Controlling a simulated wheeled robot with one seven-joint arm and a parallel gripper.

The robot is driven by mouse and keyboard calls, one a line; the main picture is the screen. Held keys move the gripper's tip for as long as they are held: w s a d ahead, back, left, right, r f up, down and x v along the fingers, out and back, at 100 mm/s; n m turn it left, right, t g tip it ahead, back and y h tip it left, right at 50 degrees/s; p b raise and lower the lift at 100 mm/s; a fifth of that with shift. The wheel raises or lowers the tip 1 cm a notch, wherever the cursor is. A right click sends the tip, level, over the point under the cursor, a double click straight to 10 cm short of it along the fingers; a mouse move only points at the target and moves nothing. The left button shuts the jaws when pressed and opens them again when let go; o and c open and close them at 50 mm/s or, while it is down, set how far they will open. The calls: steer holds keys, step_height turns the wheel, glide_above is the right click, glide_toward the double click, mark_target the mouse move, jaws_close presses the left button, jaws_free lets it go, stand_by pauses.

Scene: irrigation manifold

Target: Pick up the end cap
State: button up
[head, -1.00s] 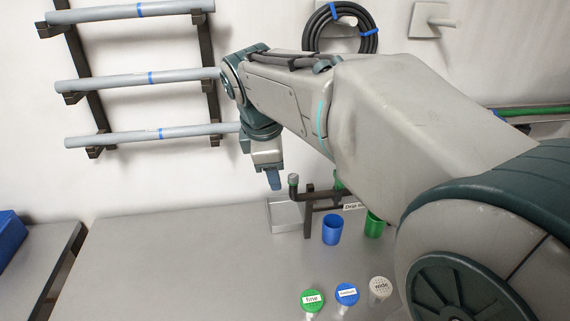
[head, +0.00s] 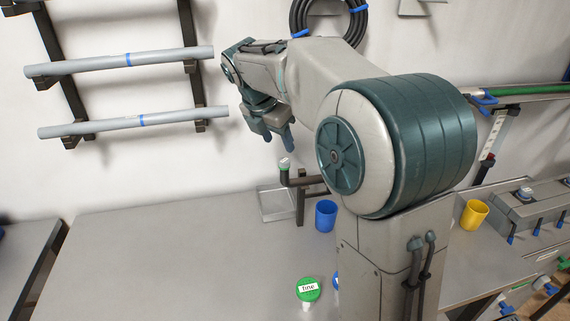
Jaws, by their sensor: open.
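A small grey-green cap (head: 284,163), which looks like the end cap, sits on top of an upright dark pipe stub (head: 285,178) at the back of the bench. My gripper (head: 279,143) is open and points down. In the picture it is just above the cap and apart from it. Its blue-grey fingers show with a gap between them, and I see nothing held there.
A blue cup (head: 326,215) stands right of the dark pipe stand (head: 300,205). A green-lidded jar (head: 308,289) is at the front. A yellow cup (head: 474,214) stands at the right. The grey bench (head: 170,260) is clear on the left.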

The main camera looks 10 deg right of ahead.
mark_target(284, 160)
steer(key=x, duration=0.6)
steer(key=shift+s+a+f, duration=0.1)
steer(key=shift+s+f, duration=0.05)
steer(key=shift+f, duration=0.2)
steer(key=c, duration=1.1)
